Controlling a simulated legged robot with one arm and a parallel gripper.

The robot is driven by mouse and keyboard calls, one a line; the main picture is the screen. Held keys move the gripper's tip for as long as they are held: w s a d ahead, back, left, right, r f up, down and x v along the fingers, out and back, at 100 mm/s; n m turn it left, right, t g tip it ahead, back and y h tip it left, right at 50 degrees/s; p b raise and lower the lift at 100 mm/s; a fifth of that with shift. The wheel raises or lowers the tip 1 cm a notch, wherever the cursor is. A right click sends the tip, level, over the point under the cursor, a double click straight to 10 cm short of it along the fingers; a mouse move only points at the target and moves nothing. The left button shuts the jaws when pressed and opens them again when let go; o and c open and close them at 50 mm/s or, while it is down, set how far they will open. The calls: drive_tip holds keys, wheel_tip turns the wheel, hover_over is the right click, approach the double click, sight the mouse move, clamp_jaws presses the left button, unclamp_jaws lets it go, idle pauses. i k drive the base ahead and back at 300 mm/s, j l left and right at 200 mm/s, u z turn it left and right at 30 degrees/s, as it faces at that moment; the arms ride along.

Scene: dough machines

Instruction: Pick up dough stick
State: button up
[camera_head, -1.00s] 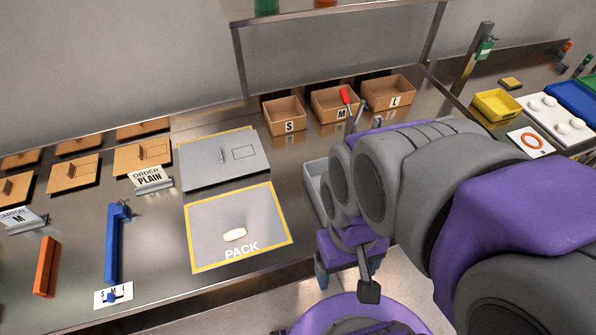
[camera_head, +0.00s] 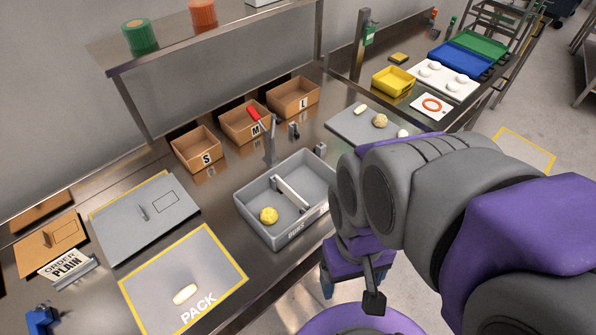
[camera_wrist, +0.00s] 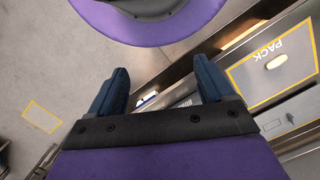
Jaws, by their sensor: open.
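A small pale stick-shaped piece (camera_head: 186,294) lies on the PACK mat (camera_head: 205,258). It also shows in the wrist view (camera_wrist: 277,62), on the right. A second short pale stick (camera_head: 360,109) lies on a grey board (camera_head: 352,126) beside a round dough lump (camera_head: 380,121) and another pale piece (camera_head: 403,133). I cannot tell which stick is the dough stick. My gripper (camera_wrist: 161,64) shows in the wrist view with its two blue fingers apart and nothing between them. It hangs over the floor and the bench's front edge, away from both sticks.
A grey tub (camera_head: 262,227) with a yellow lump (camera_head: 268,215) and a crossbar stands on the bench. Cardboard boxes S (camera_head: 206,160), M (camera_head: 257,131) and L (camera_head: 303,109) stand behind. A yellow bin (camera_head: 392,88) is farther right. A shelf (camera_head: 180,48) overhangs the back.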

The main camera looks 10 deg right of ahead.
sight(191, 289)
drive_tip(key=u, duration=1.7)
drive_tip(key=j+u, duration=0.15)
drive_tip(key=j, duration=0.3)
drive_tip(key=i+j+u, duration=0.15)
drive_tip(key=j, duration=0.35)
